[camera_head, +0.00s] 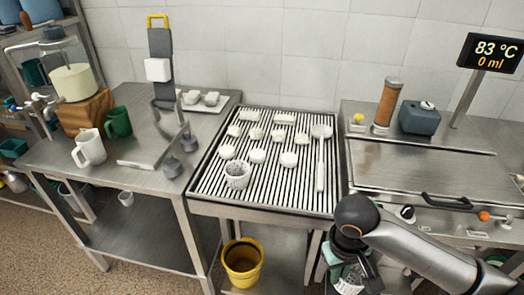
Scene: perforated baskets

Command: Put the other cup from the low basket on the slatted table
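The slatted table (212,189) stands in the middle, with dark and light slats. A white speckled cup (237,175) stands upright at its front left. My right gripper (354,279) points down in front of the table's right side, low at the bottom of the picture. A pale, speckled or perforated thing (346,287) shows just under and beside its fingers; I cannot tell whether it is a cup or part of the low basket, or whether the fingers touch it. A bit of teal (332,254) shows behind the gripper. My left gripper is not in view.
Several small white pieces and a long-handled white utensil (320,160) lie on the slats. Free slats remain at the front right. A yellow bucket (242,264) stands below. A white mug (89,148) and green mug (118,122) stand on the left counter.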

